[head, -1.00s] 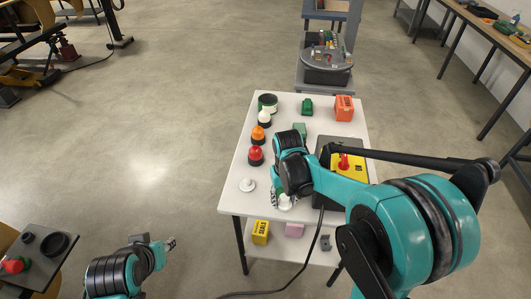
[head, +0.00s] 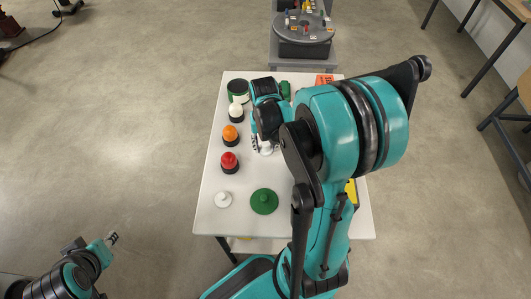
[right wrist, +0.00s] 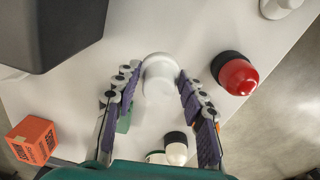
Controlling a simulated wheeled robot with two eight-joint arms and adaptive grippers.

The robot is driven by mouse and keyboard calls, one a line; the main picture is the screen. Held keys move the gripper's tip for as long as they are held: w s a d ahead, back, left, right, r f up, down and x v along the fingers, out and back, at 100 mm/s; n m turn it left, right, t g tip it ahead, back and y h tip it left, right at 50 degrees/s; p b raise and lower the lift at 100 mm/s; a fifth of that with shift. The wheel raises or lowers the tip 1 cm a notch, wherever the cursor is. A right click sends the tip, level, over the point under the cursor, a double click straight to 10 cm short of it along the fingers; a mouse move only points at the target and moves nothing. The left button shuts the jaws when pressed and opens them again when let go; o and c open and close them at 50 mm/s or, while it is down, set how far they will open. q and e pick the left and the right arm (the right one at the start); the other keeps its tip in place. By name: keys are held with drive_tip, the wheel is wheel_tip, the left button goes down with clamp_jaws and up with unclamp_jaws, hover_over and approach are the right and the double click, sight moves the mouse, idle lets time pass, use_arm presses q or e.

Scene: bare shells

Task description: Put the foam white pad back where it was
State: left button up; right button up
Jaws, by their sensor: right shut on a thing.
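My right gripper (head: 264,143) is shut on a white round piece (head: 266,150), taken to be the foam white pad, over the middle of the white table. In the right wrist view the pad (right wrist: 159,78) sits between the two fingertips, with its round top toward the camera. A similar white piece (head: 223,199) lies on the table at the front left, and a green round pad (head: 264,201) with a knob lies to its right. My left gripper (head: 113,238) is at the lower left, away from the table, too small to read. My right arm hides much of the table's right side.
Red (head: 229,162), orange (head: 230,135) and white (head: 236,112) domes on black bases line the table's left side. A green-and-black round container (head: 238,90) and an orange box (head: 324,79) are at the back. A grey turntable (head: 303,28) stands beyond the table.

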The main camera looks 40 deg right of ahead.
sight(265, 151)
wheel_tip(265, 151, down, 4)
drive_tip(key=shift+a+r+b, duration=0.1)
drive_tip(key=shift+r+b, duration=0.1)
drive_tip(key=shift+b, duration=0.35)
drive_tip(key=shift+f+b, duration=0.85)
drive_tip(key=shift+f, duration=1.35)
drive_tip(key=shift+s, duration=0.1)
drive_tip(key=shift+f, duration=0.1)
drive_tip(key=o, duration=1.1)
